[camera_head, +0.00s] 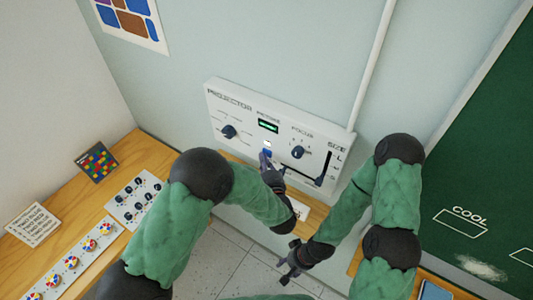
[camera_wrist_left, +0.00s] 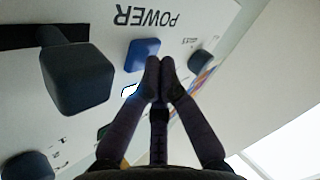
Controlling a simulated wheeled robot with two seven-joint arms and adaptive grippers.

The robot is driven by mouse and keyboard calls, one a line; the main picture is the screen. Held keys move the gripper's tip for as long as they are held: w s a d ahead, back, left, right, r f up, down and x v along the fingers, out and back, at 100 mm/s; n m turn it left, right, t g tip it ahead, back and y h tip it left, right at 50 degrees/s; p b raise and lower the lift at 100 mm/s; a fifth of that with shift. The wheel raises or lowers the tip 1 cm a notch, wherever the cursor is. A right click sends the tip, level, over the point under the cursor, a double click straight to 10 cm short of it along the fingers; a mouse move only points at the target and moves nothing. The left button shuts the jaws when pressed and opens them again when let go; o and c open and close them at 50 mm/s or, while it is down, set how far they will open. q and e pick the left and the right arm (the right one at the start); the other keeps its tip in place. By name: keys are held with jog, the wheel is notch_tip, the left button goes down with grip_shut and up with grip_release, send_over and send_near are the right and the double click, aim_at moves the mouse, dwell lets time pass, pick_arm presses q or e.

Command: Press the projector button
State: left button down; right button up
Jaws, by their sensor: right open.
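The white projector panel (camera_head: 243,125) is fixed to the wall, with knobs, a slider and a lit green display. Its blue button (camera_head: 267,153) sits below the display; in the left wrist view the blue button (camera_wrist_left: 143,49) is beside the word POWER. My left gripper (camera_head: 264,158) is at the panel, right by the button. In the wrist view its fingertips (camera_wrist_left: 160,72) are together and empty, at the button's lower edge; I cannot tell whether they touch it. My right gripper (camera_head: 290,264) is open and empty, low in front of the panel.
A dark knob (camera_wrist_left: 77,75) stands out close to my left fingers. A wooden counter (camera_head: 150,160) with a control board (camera_head: 135,200), a card (camera_head: 33,225) and a coloured grid (camera_head: 98,162) is at left. A green chalkboard (camera_head: 490,140) is at right.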

pick_arm(q)
jog(key=shift+s+a, duration=0.2)
jog(key=shift+s, duration=0.1)
jog(key=shift+s+a, duration=0.9)
jog(key=shift+s, duration=0.3)
jog(key=shift+s+a, duration=0.85)
jog(key=shift+s, duration=0.35)
